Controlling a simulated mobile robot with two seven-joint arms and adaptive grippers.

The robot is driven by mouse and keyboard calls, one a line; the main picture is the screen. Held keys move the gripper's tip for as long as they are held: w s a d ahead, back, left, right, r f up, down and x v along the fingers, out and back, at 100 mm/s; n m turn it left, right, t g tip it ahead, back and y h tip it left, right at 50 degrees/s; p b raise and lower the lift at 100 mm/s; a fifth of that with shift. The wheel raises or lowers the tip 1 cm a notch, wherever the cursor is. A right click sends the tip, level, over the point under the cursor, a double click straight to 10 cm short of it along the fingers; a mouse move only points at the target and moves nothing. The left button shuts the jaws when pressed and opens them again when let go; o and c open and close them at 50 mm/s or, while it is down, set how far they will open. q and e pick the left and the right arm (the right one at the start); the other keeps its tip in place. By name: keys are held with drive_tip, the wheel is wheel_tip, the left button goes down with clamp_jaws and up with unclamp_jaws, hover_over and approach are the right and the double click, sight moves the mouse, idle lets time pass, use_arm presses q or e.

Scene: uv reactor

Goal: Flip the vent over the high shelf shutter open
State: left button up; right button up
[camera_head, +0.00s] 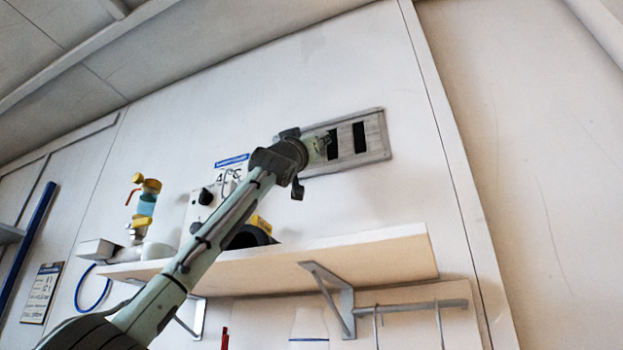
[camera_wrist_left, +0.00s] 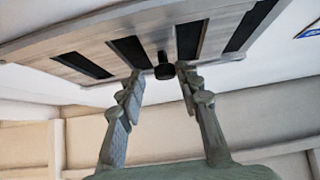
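The vent (camera_head: 374,138) is a grey rectangular plate with dark slots, high on the white wall above the shelf. In the left wrist view the vent (camera_wrist_left: 150,40) spans the top, with several dark slots and a small black knob (camera_wrist_left: 164,68) near its lower edge. My left gripper (camera_head: 320,148) is at the vent and covers its left part in the head view. In the wrist view its fingers (camera_wrist_left: 160,75) are apart, one on each side of the knob. The right finger is close to the knob; I cannot tell whether it touches. My right gripper is not in view.
A wooden shelf (camera_head: 340,260) on metal brackets runs below the vent. A yellow-and-blue valve fitting (camera_head: 146,200) and a white box (camera_head: 199,205) are at its left, behind my arm. A rail with hooks (camera_head: 425,306) hangs below. The wall right of the vent is clear.

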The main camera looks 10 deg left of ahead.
use_arm(q)
drive_tip(key=shift+o, duration=0.3)
drive_tip(key=shift+w+a+f, duration=0.1)
drive_tip(key=v, duration=1.2)
idle(0.5)
